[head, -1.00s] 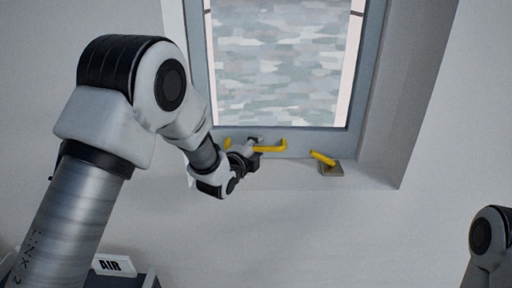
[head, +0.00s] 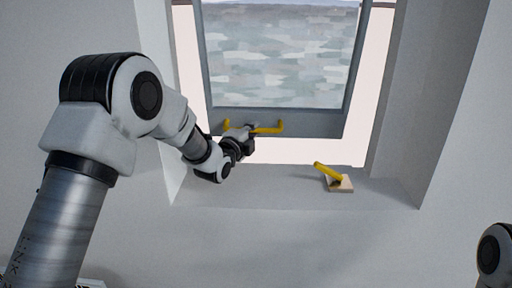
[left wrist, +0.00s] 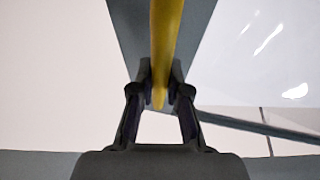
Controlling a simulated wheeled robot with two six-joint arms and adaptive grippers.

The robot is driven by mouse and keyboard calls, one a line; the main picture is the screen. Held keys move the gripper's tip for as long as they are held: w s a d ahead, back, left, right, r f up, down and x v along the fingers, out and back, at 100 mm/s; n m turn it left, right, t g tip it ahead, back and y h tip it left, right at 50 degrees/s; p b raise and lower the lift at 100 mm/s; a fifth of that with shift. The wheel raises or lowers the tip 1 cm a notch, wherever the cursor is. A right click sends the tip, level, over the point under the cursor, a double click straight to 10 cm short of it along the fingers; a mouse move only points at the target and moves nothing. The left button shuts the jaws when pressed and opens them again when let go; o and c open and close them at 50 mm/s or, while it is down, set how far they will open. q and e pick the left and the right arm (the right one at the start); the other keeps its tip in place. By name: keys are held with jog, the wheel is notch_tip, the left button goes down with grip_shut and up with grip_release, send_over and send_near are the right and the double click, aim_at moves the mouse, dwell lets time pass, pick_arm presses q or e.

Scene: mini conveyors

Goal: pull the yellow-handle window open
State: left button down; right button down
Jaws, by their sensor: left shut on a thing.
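The window (head: 300,122) is a grey frame around a pane, and its lower edge stands away from the wall opening. A yellow handle bar (head: 268,130) runs along its bottom rail. My left gripper (head: 248,133) is shut on the yellow handle near its middle. In the left wrist view the yellow handle (left wrist: 165,40) passes between the two fingertips (left wrist: 159,90). The fingers hide part of the handle. My right gripper is out of view; only part of my right arm shows at the lower right edge.
A second, short yellow lever (head: 327,171) stands tilted on a small pale block (head: 341,185) on the sill (head: 280,186), right of my left gripper. The deep right side wall of the opening (head: 407,120) bounds the space. Bright gaps show beside and below the window.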

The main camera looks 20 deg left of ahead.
pick_arm(q)
jog(key=shift+w+a, duration=0.15)
jog(key=shift+w, duration=0.4)
jog(key=c, duration=1.6)
grip_release()
jog(key=shift+s, duration=0.1)
jog(key=o, duration=0.5)
jog(key=shift+c, duration=0.2)
jog(key=s, duration=0.7)
jog(key=shift+s+a, duration=0.25)
jog(key=shift+a, duration=0.1)
jog(key=shift+w, duration=0.1)
jog(key=shift+w, duration=0.1)
